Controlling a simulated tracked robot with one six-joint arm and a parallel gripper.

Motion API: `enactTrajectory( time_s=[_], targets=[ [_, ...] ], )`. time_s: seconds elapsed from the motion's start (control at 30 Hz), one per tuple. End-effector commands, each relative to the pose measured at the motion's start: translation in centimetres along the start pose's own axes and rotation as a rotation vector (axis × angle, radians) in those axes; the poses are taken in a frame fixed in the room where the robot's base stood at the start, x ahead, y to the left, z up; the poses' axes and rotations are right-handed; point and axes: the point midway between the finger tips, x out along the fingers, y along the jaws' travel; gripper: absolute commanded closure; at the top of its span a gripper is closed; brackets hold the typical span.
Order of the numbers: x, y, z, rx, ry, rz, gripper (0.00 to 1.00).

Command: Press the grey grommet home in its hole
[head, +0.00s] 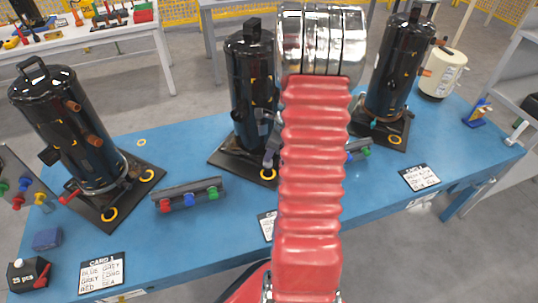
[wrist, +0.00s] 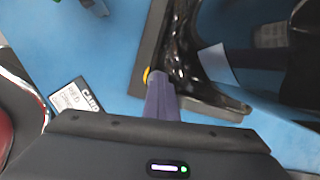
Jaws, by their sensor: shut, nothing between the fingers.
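My gripper (wrist: 161,76) is shut and empty in the wrist view. Its tips are over the corner of a dark base plate (wrist: 147,45), right beside a yellow ring (wrist: 147,73). The fingers cover part of that corner; I cannot tell whether they touch anything. In the head view my gripper (head: 270,158) shows partly behind my red arm, low by the front corner of the middle black compressor (head: 250,85). A yellow ring (head: 268,174) lies just below it. I cannot make out the grey grommet in either view; it may be hidden under the fingertips.
Other black compressors stand left (head: 75,125) and right (head: 392,70) on the blue table (head: 175,150). A rack (head: 187,194) with red, blue and green pieces lies in front. Cards (head: 102,272), a blue block (head: 47,239) and a black box (head: 28,274) lie near the front edge.

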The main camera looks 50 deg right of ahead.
Motion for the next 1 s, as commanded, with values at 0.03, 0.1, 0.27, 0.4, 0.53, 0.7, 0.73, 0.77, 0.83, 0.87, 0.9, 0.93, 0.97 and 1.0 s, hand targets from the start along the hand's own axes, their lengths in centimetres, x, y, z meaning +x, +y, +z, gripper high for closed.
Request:
enactTrajectory(
  time_s=[0.03, 0.1, 0.27, 0.4, 0.53, 0.7, 0.73, 0.77, 0.83, 0.87, 0.9, 0.93, 0.97, 1.0],
  targets=[
    [0.2, 0.5, -0.5, 0.003, 0.008, 0.014, 1.0],
    [-0.3, 0.6, -0.3, 0.004, 0.007, 0.016, 1.0],
    [-1.5, 0.5, 0.2, 0.003, 0.005, 0.014, 1.0],
    [-2.5, 0.4, 0.6, 0.003, 0.003, 0.012, 1.0],
    [-3.5, 0.3, 0.9, 0.003, 0.002, 0.01, 1.0],
    [-3.9, 0.3, 1.1, 0.004, 0.002, 0.011, 1.0],
    [-3.9, 0.3, 1.1, 0.004, 0.002, 0.011, 1.0],
    [-3.9, 0.3, 1.1, 0.004, 0.002, 0.011, 1.0],
    [-3.9, 0.3, 1.1, 0.004, 0.001, 0.01, 1.0],
    [-3.9, 0.3, 1.1, 0.004, 0.001, 0.01, 1.0],
    [-3.9, 0.3, 1.1, 0.004, 0.001, 0.01, 1.0],
    [-3.9, 0.3, 1.1, 0.004, 0.001, 0.01, 1.0],
    [-4.0, 0.3, 1.1, 0.004, 0.001, 0.01, 1.0],
    [-4.0, 0.3, 1.1, 0.004, 0.001, 0.009, 1.0]
  ],
)
